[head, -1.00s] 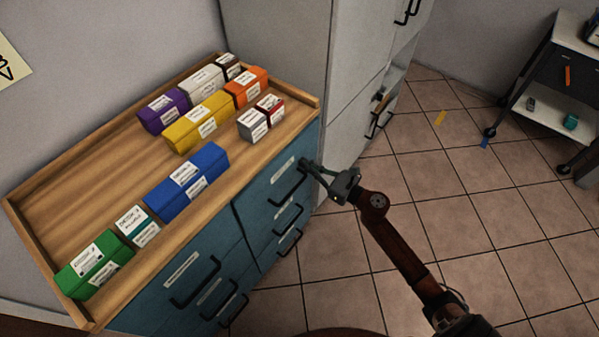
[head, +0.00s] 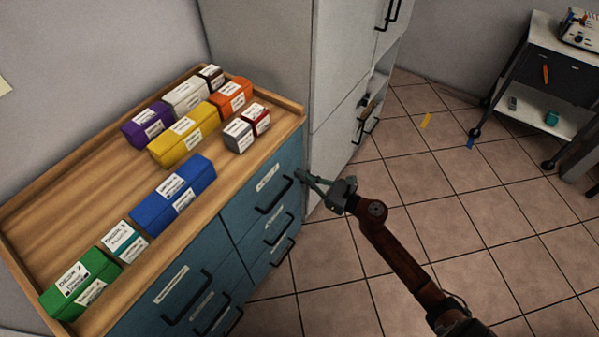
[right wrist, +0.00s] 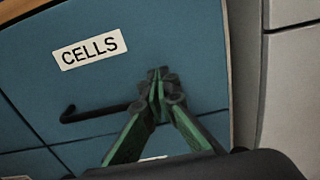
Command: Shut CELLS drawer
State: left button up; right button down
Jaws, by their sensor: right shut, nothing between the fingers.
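The CELLS drawer (head: 254,192) is the top right drawer of the blue cabinet. Its front looks flush, or nearly so, with the fronts around it. Its label reads CELLS in the right wrist view (right wrist: 90,48), above a dark bar handle (right wrist: 95,112). My right gripper (head: 302,176) is shut and empty, with its fingertips at the right part of the drawer front, by the handle's right end. In the right wrist view the fingertips (right wrist: 159,76) hide that end; whether they touch the front I cannot tell. My left gripper is out of view.
The cabinet's wooden top (head: 75,200) carries several coloured boxes, including a blue box (head: 155,210) and a green box (head: 70,292). A tall grey cabinet (head: 335,120) stands close on the right. The tiled floor (head: 400,220) is open, with a cart (head: 520,95) at the far right.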

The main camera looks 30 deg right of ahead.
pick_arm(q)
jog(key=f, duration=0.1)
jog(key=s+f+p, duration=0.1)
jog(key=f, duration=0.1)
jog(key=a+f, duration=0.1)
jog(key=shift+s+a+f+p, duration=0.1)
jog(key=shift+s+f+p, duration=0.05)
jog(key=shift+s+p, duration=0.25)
pick_arm(e)
jog(key=v, duration=1)
jog(key=shift+s, duration=0.2)
